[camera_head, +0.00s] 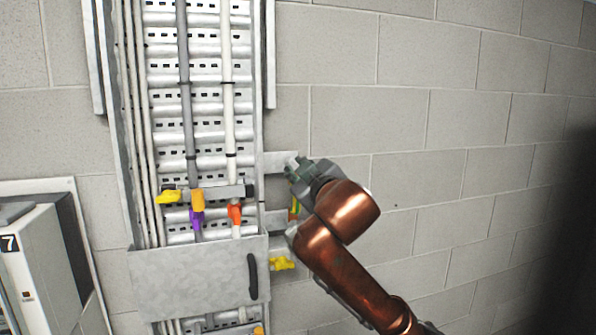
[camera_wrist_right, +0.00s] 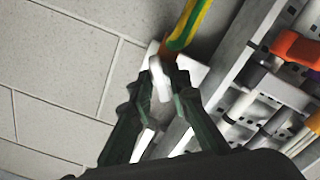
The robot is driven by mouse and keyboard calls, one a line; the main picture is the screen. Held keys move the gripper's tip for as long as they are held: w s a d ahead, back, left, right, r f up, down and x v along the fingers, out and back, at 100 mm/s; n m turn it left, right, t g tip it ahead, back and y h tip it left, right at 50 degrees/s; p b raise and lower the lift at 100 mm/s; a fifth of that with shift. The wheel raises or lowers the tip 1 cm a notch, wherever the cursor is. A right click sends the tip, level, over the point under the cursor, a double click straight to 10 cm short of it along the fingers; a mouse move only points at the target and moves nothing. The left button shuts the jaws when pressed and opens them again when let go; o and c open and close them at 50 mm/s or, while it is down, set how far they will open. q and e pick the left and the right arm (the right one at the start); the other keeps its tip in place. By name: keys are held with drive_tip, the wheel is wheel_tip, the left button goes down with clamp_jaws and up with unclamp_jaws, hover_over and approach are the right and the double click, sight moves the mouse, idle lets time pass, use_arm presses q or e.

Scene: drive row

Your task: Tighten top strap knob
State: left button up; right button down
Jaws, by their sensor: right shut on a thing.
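My right gripper (camera_head: 293,166) is at a pale bracket (camera_head: 276,160) on the right side of the tray column. In the right wrist view its dark green fingers (camera_wrist_right: 162,76) are closed on a small pale knob (camera_wrist_right: 161,84). The knob is in front of a white plate (camera_wrist_right: 186,70), and the fingers hide part of it. A green-and-yellow strap (camera_wrist_right: 188,25) runs up from beside the knob; a short piece of the strap (camera_head: 294,208) shows below the gripper in the head view. My left gripper is not in view.
A grey metal box (camera_head: 190,282) with a dark handle is below. Yellow handles (camera_head: 168,196) (camera_head: 282,264) stick out from the column. Orange and purple connectors (camera_head: 235,213) sit on the pipes. A white cabinet (camera_head: 35,265) stands at left. The block wall (camera_head: 480,130) is bare at right.

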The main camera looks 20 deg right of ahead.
drive_tip(key=shift+w+f, duration=0.1)
drive_tip(key=shift+f, duration=0.2)
drive_tip(key=c, duration=2.3)
unclamp_jaws()
drive_tip(key=shift+o, duration=1.4)
drive_tip(key=shift+r, duration=0.1)
drive_tip(key=shift+r, duration=0.1)
drive_tip(key=s, duration=1.2)
drive_tip(key=shift+d, duration=0.2)
